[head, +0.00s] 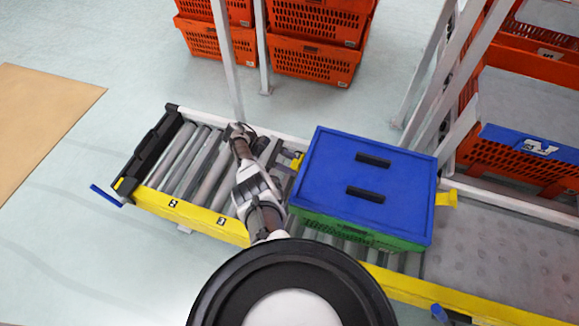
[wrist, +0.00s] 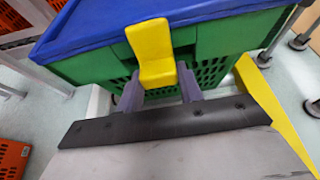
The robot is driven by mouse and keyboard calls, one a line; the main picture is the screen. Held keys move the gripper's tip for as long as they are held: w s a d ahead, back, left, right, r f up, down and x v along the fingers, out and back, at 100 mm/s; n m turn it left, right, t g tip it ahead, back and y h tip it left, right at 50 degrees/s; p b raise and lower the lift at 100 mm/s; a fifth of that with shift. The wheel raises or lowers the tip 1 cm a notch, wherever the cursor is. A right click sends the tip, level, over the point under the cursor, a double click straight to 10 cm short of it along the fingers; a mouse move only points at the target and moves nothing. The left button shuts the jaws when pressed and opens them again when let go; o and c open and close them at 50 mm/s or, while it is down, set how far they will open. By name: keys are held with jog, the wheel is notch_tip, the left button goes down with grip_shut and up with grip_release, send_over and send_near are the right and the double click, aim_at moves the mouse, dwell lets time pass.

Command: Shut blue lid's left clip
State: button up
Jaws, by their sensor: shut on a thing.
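The blue lid (head: 340,180) lies on a green tote (head: 345,231) on the roller conveyor. It also shows in the wrist view (wrist: 90,30). The yellow left clip (head: 298,161) is at the lid's left side. In the wrist view the clip (wrist: 150,45) runs from the lid's edge down in front of the green wall. My gripper (wrist: 162,90) is shut on the clip's lower end, with one finger on each side. Whether the clip is latched cannot be told. The right clip (head: 446,198) sticks outward from the lid's right side.
The conveyor's yellow rail (head: 190,214) runs along the front, with bare rollers (head: 190,160) left of the tote. A pale post (head: 225,60) stands behind my arm. Orange totes (head: 315,62) are stacked at the back. A metal frame (head: 430,75) rises behind the tote's right side.

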jog(key=shift+s+d+f+h+b, duration=0.1)
jog(key=shift+d+f+h+b, duration=0.1)
jog(key=shift+h+b, duration=0.25)
dwell(0.4)
jog(key=o, duration=1)
jog(key=shift+r, duration=0.1)
